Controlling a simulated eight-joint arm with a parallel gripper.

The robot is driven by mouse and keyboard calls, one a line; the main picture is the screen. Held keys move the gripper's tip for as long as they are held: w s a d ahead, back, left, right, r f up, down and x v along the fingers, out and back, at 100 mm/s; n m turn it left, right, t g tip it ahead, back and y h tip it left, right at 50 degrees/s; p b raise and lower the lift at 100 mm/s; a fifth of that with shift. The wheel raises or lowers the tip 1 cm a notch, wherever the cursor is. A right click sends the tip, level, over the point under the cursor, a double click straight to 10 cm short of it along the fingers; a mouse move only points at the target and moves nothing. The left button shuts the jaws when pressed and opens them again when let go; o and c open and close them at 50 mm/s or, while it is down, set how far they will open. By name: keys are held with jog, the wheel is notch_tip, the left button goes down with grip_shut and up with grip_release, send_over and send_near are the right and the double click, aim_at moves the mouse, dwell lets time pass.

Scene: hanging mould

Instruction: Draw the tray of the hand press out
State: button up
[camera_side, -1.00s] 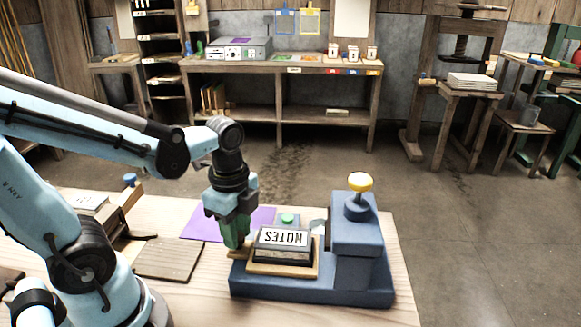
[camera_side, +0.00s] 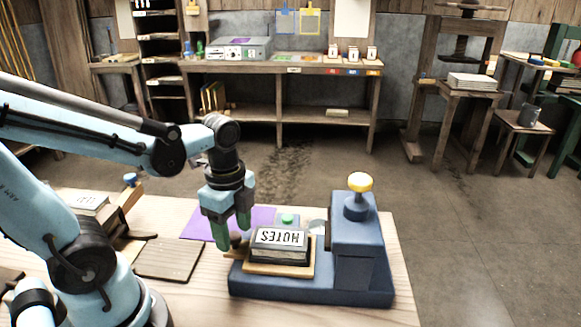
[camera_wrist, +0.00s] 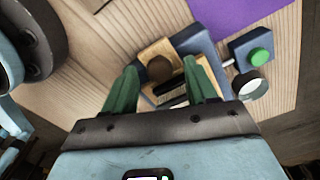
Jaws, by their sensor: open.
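The hand press (camera_side: 358,250) is blue with a yellow-topped handle, and stands on the bench in the side view. Its wooden tray (camera_side: 262,270) projects left from the press body and carries a dark block labelled NOTES (camera_side: 281,244). A dark brown round knob (camera_side: 236,240) sits at the tray's left end; it also shows in the wrist view (camera_wrist: 159,70). My gripper (camera_side: 233,232) is open at this knob, its green fingers apart on either side of it. In the wrist view my gripper (camera_wrist: 161,85) shows gaps between knob and fingers. The fingers partly hide the tray there.
A purple sheet (camera_side: 262,217) and a green button (camera_side: 288,218) lie behind the tray. Bare bench shows between this board and the press.

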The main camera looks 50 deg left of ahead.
notch_tip(320, 180, up, 12)
dwell(0.6)
jog(key=shift+f, duration=0.1)
jog(key=n+t, duration=0.6)
jog(key=n, duration=0.5)
send_over(264, 226)
jog(key=f, duration=0.5)
jog(key=shift+s+a+f, duration=0.25)
jog(key=shift+s, duration=0.15)
jog(key=n, duration=0.1)
jog(key=w+n+t, duration=0.1)
jog(key=shift+d+f+n, duration=0.2)
jog(key=shift+f+n, duration=0.05)
jog(key=shift+n, duration=0.05)
